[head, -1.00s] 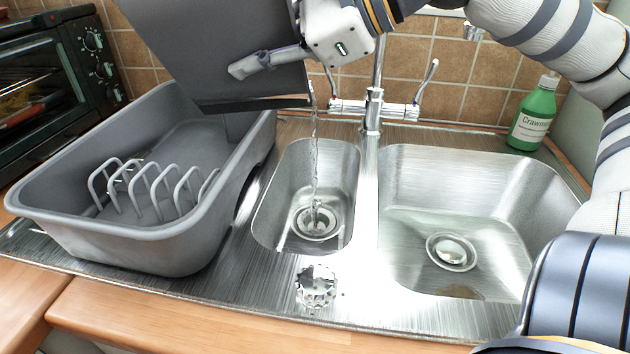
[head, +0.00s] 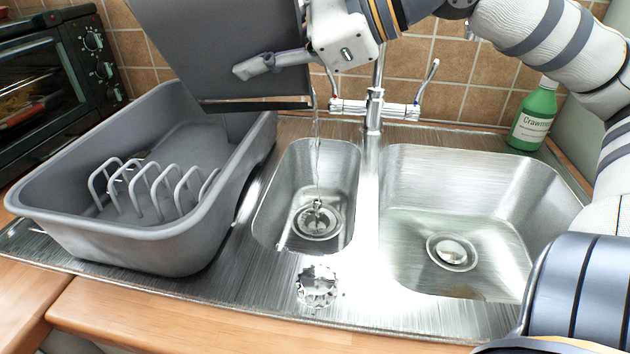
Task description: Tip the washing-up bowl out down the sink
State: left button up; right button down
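The grey washing-up bowl (head: 225,50) is held up at the top left, tipped steeply over the left edge of the small basin (head: 290,170). Its top is cut off by the picture edge. My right gripper (head: 270,66) is shut on the bowl, with one finger lying along its face; the other finger is hidden. A thin stream of water (head: 317,160) falls from the bowl's lower right corner into the small basin, landing at its drain (head: 317,219). The large basin (head: 470,190) of the sink is to the right. My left gripper is out of view.
A grey dish rack tub (head: 110,232) stands left of the sink, partly below the bowl. The tap (head: 374,108) rises right beside my gripper. A green bottle (head: 534,118) stands at the back right; a toaster oven (head: 50,85) is at far left.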

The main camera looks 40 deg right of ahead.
jog(key=shift+s+d+r, duration=0.1)
jog(key=shift+d, duration=0.05)
dwell(0.3)
jog(key=shift+s+d, duration=0.1)
jog(key=shift+d, duration=0.05)
